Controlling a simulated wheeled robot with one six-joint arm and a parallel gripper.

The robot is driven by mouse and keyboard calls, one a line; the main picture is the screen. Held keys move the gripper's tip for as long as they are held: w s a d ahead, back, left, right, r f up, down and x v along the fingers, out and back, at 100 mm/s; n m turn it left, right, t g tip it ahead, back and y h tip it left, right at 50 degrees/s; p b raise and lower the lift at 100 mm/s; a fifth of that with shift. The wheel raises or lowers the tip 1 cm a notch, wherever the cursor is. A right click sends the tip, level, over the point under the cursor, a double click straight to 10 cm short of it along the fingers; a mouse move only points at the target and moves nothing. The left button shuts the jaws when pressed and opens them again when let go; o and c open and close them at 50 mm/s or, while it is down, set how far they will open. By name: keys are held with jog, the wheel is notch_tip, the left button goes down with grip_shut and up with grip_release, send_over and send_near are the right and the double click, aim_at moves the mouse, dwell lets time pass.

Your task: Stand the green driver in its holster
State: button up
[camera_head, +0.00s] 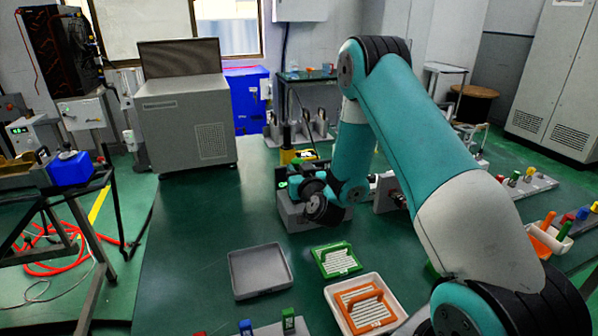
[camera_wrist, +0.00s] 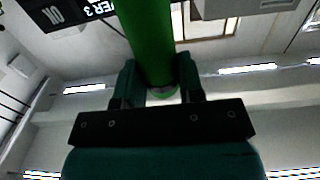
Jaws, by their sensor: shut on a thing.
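The green driver (camera_wrist: 147,35) shows in the wrist view as a thick green cylinder running up out of the picture. My gripper (camera_wrist: 158,78) is shut on it, one dark finger on each side of its lower end. In the head view my gripper (camera_head: 284,181) is low over the middle of the table, beside a grey box (camera_head: 298,219). A small green part (camera_head: 297,161) shows just above it; I cannot tell whether this is the driver. The driver's far end is out of view. I cannot make out the holster for certain.
In the wrist view a black label (camera_wrist: 70,12) reading "VER 3" lies close to the driver. A grey cabinet (camera_head: 186,115) stands at back left. The left table middle is clear.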

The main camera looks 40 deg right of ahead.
jog(key=shift+f, duration=0.1)
jog(key=shift+f+b, duration=0.4)
jog(key=shift+b, duration=0.1)
jog(key=shift+f, duration=0.15)
dwell(0.6)
jog(key=o, duration=1.1)
